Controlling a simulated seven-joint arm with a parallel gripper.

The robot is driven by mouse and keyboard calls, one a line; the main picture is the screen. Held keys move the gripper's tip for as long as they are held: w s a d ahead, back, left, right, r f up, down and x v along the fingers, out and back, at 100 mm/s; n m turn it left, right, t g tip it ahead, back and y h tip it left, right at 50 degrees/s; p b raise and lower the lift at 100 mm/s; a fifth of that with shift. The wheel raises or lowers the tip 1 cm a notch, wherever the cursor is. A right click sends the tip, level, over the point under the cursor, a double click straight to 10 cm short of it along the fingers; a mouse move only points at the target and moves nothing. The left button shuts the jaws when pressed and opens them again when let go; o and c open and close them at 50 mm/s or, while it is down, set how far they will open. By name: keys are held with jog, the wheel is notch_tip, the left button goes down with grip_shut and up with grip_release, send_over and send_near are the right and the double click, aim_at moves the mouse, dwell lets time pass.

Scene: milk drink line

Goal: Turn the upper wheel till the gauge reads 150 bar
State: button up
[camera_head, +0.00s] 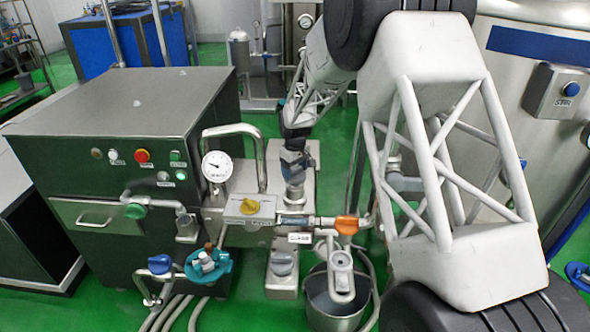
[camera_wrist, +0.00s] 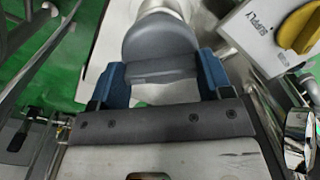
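The upper wheel is a grey knob with a raised grip bar (camera_wrist: 160,48); in the head view it is partly hidden by my gripper (camera_head: 294,158). In the wrist view my gripper (camera_wrist: 161,72) has its blue fingers on either side of the bar, seemingly touching both sides. The round white gauge (camera_head: 217,166) stands left of the wheel with a dark needle; its numbers are too small to read. The gauge's edge also shows at the right of the wrist view (camera_wrist: 298,138), without a readable dial.
A lower grey wheel (camera_head: 282,263) sits below. The yellow supply knob (camera_head: 249,206) and an orange-handled valve (camera_head: 346,225) are close by. A curved pipe (camera_head: 252,135) rises between gauge and wheel. A metal bucket (camera_head: 335,300) stands on the green floor.

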jog(key=shift+c, duration=0.4)
jog(key=shift+m, duration=0.3)
jog(key=m, duration=0.3)
jog(key=shift+m, duration=2.6)
jog(key=o, duration=0.9)
